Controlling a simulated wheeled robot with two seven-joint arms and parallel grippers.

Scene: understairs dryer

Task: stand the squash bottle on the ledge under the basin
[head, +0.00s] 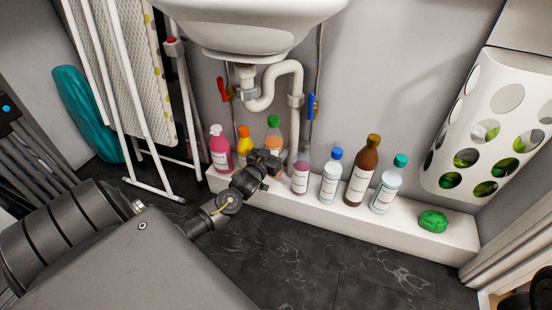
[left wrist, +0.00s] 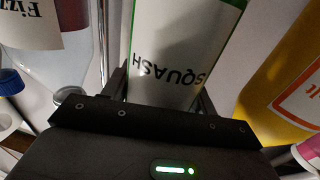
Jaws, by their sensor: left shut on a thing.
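The squash bottle (head: 273,136) has a green cap and an orange-tinted body in the head view. It stands roughly upright among the bottles at the ledge under the basin. My left gripper (head: 270,163) is shut on it and covers its lower part, so I cannot tell whether its base touches the ledge. In the left wrist view the bottle's white SQUASH label (left wrist: 170,70) appears upside down between the fingers. The white ledge (head: 400,231) runs along the wall below the basin (head: 250,35). My right gripper is not in view.
A pink pump bottle (head: 219,150) and a yellow bottle (head: 244,143) stand left. A pink-bottomed bottle (head: 300,177), blue-capped bottle (head: 330,180), brown bottle (head: 361,178) and teal-capped bottle (head: 386,190) stand right, before a green lump (head: 433,221). The drainpipe (head: 294,110) hangs close behind.

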